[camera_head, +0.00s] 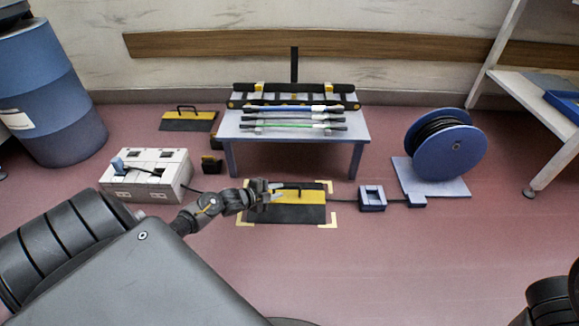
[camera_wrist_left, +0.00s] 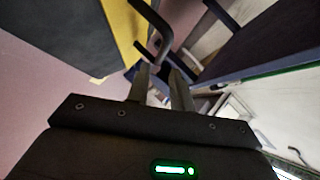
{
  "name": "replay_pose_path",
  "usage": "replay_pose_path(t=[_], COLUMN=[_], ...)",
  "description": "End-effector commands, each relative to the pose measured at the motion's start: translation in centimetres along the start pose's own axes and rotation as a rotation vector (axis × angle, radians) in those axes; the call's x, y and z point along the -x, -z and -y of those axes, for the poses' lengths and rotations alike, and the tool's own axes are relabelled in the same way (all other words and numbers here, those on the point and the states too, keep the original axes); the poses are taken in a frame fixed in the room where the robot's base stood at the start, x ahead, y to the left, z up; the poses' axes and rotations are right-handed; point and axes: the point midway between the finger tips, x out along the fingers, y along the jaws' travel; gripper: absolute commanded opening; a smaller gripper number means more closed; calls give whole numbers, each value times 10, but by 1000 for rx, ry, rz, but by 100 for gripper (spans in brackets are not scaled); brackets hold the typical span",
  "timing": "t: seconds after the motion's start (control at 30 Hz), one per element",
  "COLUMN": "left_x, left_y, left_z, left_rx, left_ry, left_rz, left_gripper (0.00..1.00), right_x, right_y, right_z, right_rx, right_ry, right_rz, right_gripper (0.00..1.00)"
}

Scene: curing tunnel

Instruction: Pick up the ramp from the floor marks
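The ramp (camera_head: 290,214), a black plate with a yellow band and a dark bar handle, lies flat on the floor between the pale yellow corner marks (camera_head: 328,221). My left gripper (camera_head: 276,190) is over the ramp's rear left part, beside the handle. In the left wrist view the ramp's yellow band (camera_wrist_left: 122,22) and dark plate (camera_wrist_left: 55,35) fill the upper left. The curved handle (camera_wrist_left: 164,33) is just beyond the fingertips (camera_wrist_left: 162,72), which are apart with nothing visibly clamped. My right gripper is out of view.
A low table (camera_head: 232,130) with rods stands behind the ramp. A cable links a white box (camera_head: 145,172), a blue square block (camera_head: 372,199) and a cable reel (camera_head: 440,145). Another ramp (camera_head: 188,121) lies behind left. The front floor is clear.

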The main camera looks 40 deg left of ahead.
Motion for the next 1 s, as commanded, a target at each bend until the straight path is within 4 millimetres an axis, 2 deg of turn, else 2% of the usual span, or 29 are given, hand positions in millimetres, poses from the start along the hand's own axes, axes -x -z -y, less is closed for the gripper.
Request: replay_pose_path(t=[0.03, 0.2, 0.47, 0.8, 1.0], left_x=[-12, -32, -39, -79, -88], left_y=[-2, -2, -1, -6, -5], left_z=[-4, -3, -2, -3, 0], left_rx=[0, 1, 1, 1, 2], left_ry=[2, 1, -1, 0, -1], left_rz=[-1, 0, 1, 0, 1], left_gripper=[22, 22, 22, 22, 22], right_x=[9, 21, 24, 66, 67], right_y=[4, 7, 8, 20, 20], right_z=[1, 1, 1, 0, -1], right_rx=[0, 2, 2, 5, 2], right_ry=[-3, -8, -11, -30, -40], right_rz=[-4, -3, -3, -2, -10], right_gripper=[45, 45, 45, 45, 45])
